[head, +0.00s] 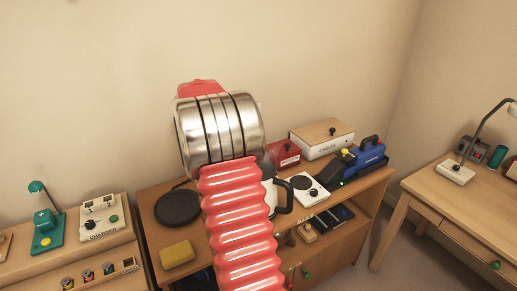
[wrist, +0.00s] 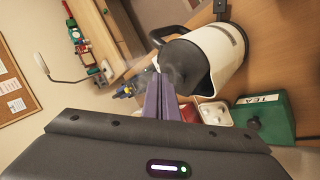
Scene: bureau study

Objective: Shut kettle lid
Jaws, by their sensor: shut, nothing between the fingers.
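The kettle has a white body (wrist: 226,58) and appears tilted in the wrist view. A dark grey part (wrist: 184,66) at its top faces my gripper; I cannot tell how far the lid stands open. A black handle (wrist: 166,31) curves off its upper side. My gripper (wrist: 157,72) is shut and empty, with its fingertips close to the dark top; I cannot tell if they touch it. In the head view my arm hides most of the kettle, and only its black handle (head: 287,196) and a bit of white show. The gripper is hidden there.
A green TEA box (wrist: 264,116) and a white tray (wrist: 215,113) are near the kettle in the wrist view. In the head view, a black round plate (head: 177,207), a yellow sponge (head: 177,254), a red box (head: 284,153) and a CABLES box (head: 322,140) crowd the wooden cabinet.

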